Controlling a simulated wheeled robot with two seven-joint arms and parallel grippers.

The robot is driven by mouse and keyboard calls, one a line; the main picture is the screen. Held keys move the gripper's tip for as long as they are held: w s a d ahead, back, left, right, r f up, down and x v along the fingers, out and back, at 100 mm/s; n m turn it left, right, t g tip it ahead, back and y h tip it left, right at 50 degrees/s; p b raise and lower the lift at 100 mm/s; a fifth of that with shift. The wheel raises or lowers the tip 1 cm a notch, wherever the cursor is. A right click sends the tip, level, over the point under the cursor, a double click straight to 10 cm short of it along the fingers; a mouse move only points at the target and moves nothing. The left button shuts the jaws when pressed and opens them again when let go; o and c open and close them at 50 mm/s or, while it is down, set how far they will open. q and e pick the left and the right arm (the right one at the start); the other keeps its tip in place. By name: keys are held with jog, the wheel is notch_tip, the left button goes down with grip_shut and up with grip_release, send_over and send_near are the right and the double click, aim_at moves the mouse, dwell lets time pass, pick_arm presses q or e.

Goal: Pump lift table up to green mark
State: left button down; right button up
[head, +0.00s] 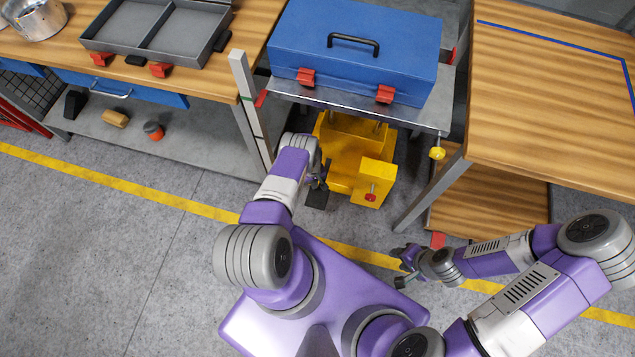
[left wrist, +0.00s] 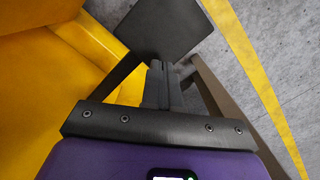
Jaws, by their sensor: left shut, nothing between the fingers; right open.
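The lift table has a yellow base (head: 345,150) and a grey metal platform (head: 300,93) carrying a blue toolbox (head: 355,50). The dark foot pedal (head: 315,198) fills the top of the left wrist view (left wrist: 165,28). My left gripper (head: 320,182) is shut and empty, its fingertips (left wrist: 160,68) at the pedal; contact is unclear. My right gripper (head: 402,268) is open and empty.
A left workbench (head: 165,85) holds a grey open case (head: 155,35) and a metal pot (head: 35,15). A wooden table (head: 540,100) stands right, with a blue outline on top. A yellow knob (head: 437,153) and red knob (head: 370,197) are at the lift. Floor at left is clear.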

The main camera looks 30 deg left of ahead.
pick_arm(q)
jog(key=s+d+r+m+h, duration=0.1)
jog(key=s+d+r+m, duration=0.3)
jog(key=s+d+r, duration=0.3)
jog(key=s+d+r+m+t+h, duration=0.1)
jog(key=s+d+r+m, duration=0.3)
jog(key=s+d+r, duration=0.4)
jog(key=d+r, duration=0.3)
jog(key=r, duration=0.3)
jog(key=d+r+h, duration=0.1)
jog(key=d+r, duration=0.2)
jog(key=r, duration=0.3)
jog(key=shift+s+d+r, duration=0.15)
jog(key=shift+d+r, duration=0.1)
jog(key=shift+r, duration=0.1)
jog(key=shift+d, duration=0.1)
pick_arm(e)
jog(key=shift+d, duration=0.1)
